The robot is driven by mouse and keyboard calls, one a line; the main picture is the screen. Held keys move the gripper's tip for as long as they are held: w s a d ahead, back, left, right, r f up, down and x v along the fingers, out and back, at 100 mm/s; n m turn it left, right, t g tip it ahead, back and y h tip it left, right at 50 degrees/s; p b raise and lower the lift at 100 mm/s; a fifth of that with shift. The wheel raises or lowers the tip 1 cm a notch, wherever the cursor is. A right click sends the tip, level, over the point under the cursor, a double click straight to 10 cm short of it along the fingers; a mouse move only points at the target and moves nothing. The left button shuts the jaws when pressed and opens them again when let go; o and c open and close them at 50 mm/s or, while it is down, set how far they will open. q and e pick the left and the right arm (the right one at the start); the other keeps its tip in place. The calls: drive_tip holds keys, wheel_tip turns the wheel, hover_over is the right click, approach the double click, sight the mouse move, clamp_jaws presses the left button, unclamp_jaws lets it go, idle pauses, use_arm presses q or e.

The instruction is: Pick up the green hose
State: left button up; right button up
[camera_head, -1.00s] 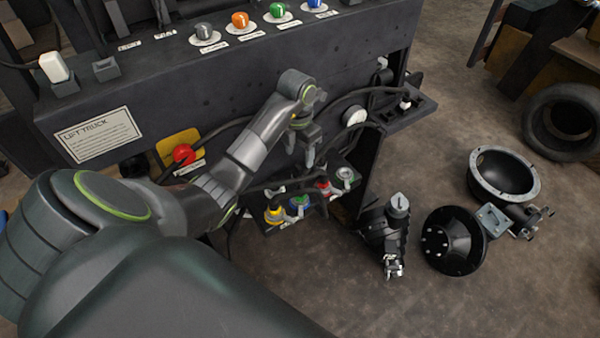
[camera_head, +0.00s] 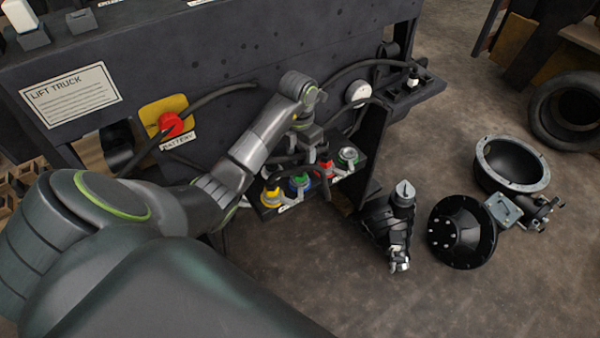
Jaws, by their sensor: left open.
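A row of coloured hose ends sits on a small dark shelf low on the forklift's side. The rest of the green hose cannot be made out. My left gripper (camera_head: 305,146) hangs above the row, fingers pointing down, open, just left of the green end. It partly covers the shelf and the hoses behind it. I cannot tell whether its fingers touch anything. My right gripper is not in view.
Black cables run above the shelf. A dark upright plate (camera_head: 372,143) stands right of it. Loose black machine parts (camera_head: 462,232) and a tyre (camera_head: 568,112) lie on the floor.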

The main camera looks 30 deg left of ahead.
sight(300, 160)
use_arm(q)
drive_tip(key=shift+f+b, duration=0.35)
drive_tip(key=shift+f, duration=0.15)
wheel_tip(300, 160, down, 2)
drive_tip(key=shift+f+b, duration=0.1)
drive_tip(key=shift+b, duration=0.4)
drive_tip(key=shift+f+p, duration=0.3)
drive_tip(key=shift+p, duration=0.05)
drive_tip(key=shift+f, duration=0.6)
clamp_jaws()
